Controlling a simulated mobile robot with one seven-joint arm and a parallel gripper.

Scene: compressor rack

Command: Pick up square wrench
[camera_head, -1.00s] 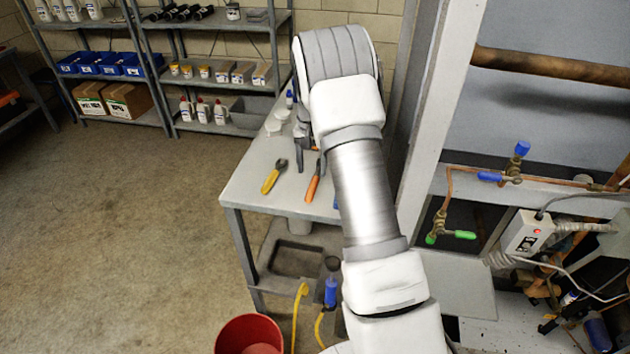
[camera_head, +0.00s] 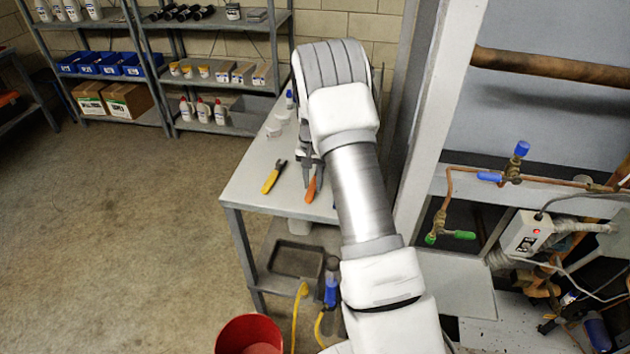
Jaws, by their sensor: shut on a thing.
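My gripper (camera_head: 311,172) is at the work table (camera_head: 250,190), pointing down, partly hidden by my own arm. Its fingers are shut at an orange-handled tool (camera_head: 311,191), whose handle sticks out toward the table's front. The tool's head is hidden by the gripper. I cannot tell for sure whether this tool is the square wrench, or whether it is clear of the tabletop. A yellow-handled tool (camera_head: 271,182) with a dark head lies on the table to the left, apart from the gripper. No other wrench can be made out.
Small white pieces (camera_head: 273,130) and a blue-capped bottle (camera_head: 290,99) stand farther back on the table. A dark tray (camera_head: 297,261) is on the lower shelf. A red bucket (camera_head: 248,335) stands in front. The compressor rack's upright (camera_head: 437,120) is close on the right.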

